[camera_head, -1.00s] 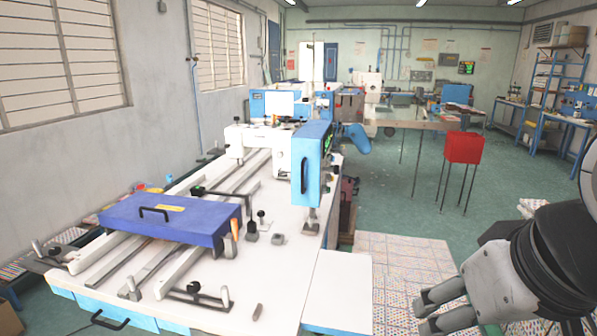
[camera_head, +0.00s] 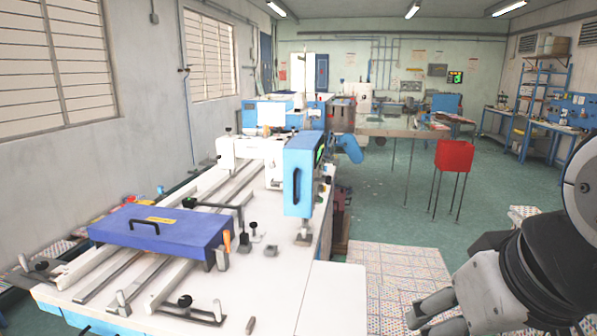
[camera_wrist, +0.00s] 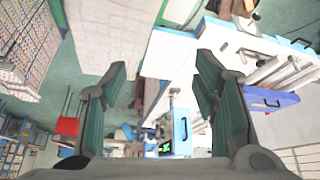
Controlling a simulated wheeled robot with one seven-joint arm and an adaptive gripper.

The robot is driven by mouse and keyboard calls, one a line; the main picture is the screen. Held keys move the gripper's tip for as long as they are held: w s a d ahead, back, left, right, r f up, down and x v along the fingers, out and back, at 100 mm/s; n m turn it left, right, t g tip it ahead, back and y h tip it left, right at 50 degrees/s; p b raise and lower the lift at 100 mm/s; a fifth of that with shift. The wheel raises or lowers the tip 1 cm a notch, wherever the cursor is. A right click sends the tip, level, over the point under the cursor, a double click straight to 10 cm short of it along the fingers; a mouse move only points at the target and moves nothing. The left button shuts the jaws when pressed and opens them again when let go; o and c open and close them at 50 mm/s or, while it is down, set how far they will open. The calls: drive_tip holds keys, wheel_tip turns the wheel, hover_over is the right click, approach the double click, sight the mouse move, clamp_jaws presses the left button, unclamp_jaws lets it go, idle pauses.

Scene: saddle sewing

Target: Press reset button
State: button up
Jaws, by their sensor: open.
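The sewing machine has a tall blue head (camera_head: 303,175) on a white table (camera_head: 275,285) left of centre in the head view. A dark panel with green lit marks (camera_head: 320,155) shows on the head's right side. The wrist view shows the blue head (camera_wrist: 181,130) and green display (camera_wrist: 165,147) between and beyond my fingers. I cannot make out a reset button in either view. My gripper (camera_head: 413,312) is at the lower right of the head view, well apart from the machine. In the wrist view my gripper (camera_wrist: 160,68) is open, with nothing between its fingers.
A blue box cover with a black handle (camera_head: 160,232) lies over rails on the table's left. A red bin on thin legs (camera_head: 454,156) stands on the right. A patterned mat (camera_head: 400,275) lies beside the table. Green floor (camera_head: 380,210) is open beyond it.

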clamp_jaws()
idle(1.4)
